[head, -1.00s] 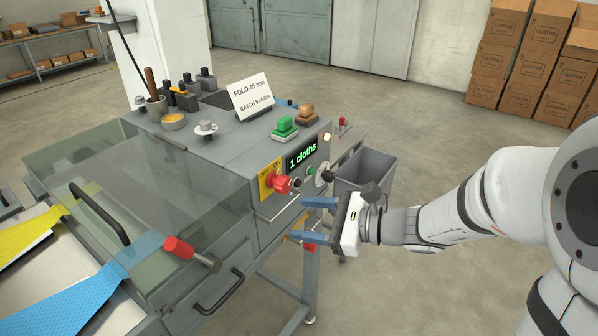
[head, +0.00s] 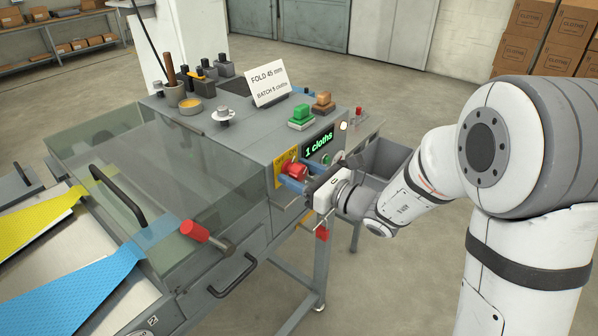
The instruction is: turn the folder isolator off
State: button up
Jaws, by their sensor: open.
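The folder isolator is a red rotary knob (head: 294,170) on a yellow plate (head: 281,163) on the machine's front panel. The plate's lettering is partly covered and too small to read fully now. My gripper (head: 300,176) is open at the knob, with one blue finger below and left of it and the other to its right. The red knob shows between the fingers. I cannot tell whether the fingers touch it. The gripper body hides the panel just right of and below the knob.
A green "1 cloths" display (head: 319,143) sits above right of the knob. A red-ended lever (head: 195,231) and a clear cover (head: 135,165) are to the left.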

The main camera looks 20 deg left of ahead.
jog(key=shift+c, duration=0.3)
jog(key=c, duration=0.9)
jog(key=shift+c, duration=0.2)
